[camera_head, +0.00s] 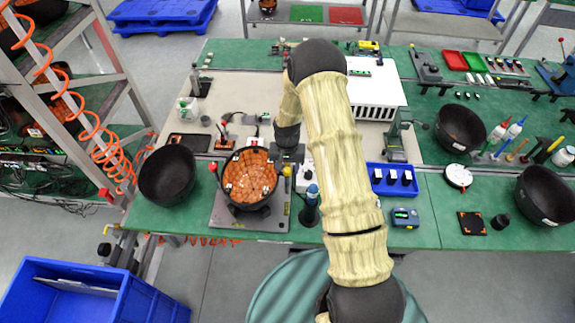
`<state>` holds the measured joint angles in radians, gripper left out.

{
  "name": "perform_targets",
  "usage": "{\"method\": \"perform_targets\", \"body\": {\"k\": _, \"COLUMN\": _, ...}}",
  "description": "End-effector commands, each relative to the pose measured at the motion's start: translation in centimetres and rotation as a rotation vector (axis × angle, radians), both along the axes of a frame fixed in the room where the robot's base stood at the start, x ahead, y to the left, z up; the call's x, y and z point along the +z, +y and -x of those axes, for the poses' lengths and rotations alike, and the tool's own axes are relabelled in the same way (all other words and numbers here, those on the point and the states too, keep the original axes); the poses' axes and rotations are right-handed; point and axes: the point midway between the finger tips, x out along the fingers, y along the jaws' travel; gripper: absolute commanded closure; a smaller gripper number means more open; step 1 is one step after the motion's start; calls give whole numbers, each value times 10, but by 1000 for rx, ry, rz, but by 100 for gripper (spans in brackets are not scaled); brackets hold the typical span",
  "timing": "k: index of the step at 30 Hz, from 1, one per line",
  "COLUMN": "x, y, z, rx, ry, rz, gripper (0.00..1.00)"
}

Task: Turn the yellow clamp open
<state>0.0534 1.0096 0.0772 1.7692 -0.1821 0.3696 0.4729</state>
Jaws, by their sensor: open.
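The yellow clamp (287,171) shows as a small yellow tip at the right side of a round black fixture with an orange inside (250,176). The fixture sits on a grey plate (222,214) near the table's front edge. My gripper (289,158) is just above and beside the yellow tip, open. Its fingers are small and partly hidden, so I cannot tell whether they touch the clamp or stand around it. A red knob (212,167) stands at the fixture's left side.
A black bowl (167,176) stands left of the fixture. A dark bottle (310,206) stands close on the right, near my arm. An orange coiled hose (93,130) hangs at the left.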

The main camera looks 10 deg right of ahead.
Motion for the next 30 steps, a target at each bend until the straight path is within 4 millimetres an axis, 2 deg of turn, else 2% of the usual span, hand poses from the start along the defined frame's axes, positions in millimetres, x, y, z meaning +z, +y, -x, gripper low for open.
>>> {"method": "perform_targets", "body": {"k": 8, "x": -1, "y": 0, "z": 0, "rx": 0, "ry": 0, "rz": 0, "gripper": 52}}
{"method": "perform_targets", "body": {"k": 15, "x": -1, "y": -1, "z": 0, "rx": -2, "ry": 0, "rz": 0, "gripper": 96}}
{"method": "perform_targets", "body": {"k": 30, "x": -2, "y": -1, "z": 0, "rx": -84, "ry": -1, "rz": 0, "gripper": 96}}
